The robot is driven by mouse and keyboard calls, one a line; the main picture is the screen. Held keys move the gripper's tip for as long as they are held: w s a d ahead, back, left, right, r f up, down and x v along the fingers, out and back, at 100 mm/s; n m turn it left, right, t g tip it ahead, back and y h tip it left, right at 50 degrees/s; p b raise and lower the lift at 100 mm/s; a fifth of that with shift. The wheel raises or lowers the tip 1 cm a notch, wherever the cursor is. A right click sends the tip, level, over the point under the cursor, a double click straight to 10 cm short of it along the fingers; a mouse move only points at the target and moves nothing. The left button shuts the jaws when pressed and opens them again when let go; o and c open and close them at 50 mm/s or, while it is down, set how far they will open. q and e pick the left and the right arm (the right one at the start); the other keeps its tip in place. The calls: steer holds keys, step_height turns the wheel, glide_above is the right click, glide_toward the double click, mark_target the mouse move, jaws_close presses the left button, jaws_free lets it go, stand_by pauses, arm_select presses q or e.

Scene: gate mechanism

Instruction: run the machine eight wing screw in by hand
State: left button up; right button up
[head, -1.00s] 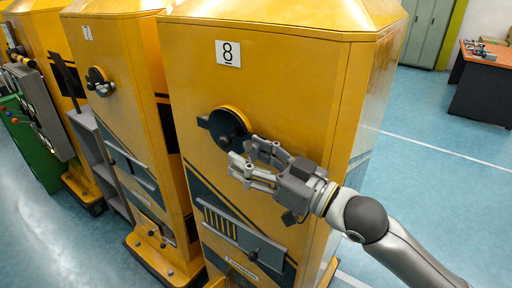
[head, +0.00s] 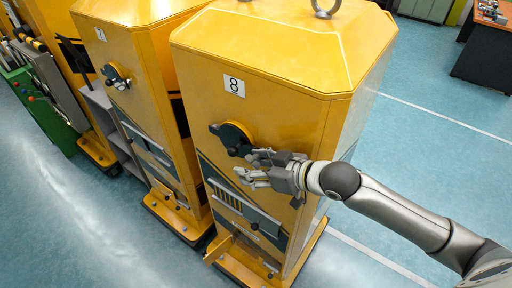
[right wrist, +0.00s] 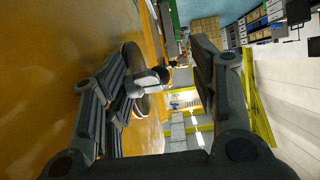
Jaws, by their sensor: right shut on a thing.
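The machine eight cabinet (head: 290,140) is yellow, with a white "8" plate (head: 234,85). Its wing screw (head: 217,129) is dark, set on a round black disc (head: 236,133) on the front face. My left gripper is out of view.
A similar yellow cabinet (head: 135,50) with its own dark knob (head: 116,77) stands to the left. A green unit (head: 45,125) is at the far left. Slots and a small handle sit below the disc. Open blue floor (head: 420,160) lies to the right.

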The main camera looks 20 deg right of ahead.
steer(key=shift+s+a+r+g+b, duration=0.15)
steer(key=shift+a+r+g+b, duration=0.25)
steer(key=shift+a+r, duration=0.1)
steer(key=g+h, duration=0.2)
steer(key=g, duration=0.1)
steer(key=shift+d+h, duration=0.35)
steer(key=shift+h, duration=0.05)
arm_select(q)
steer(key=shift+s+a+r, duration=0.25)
arm_select(e)
steer(key=shift+w+d+r, duration=0.1)
steer(key=shift+w+d, duration=0.6)
steer(key=shift+w, duration=0.15)
steer(key=shift+c, duration=0.5)
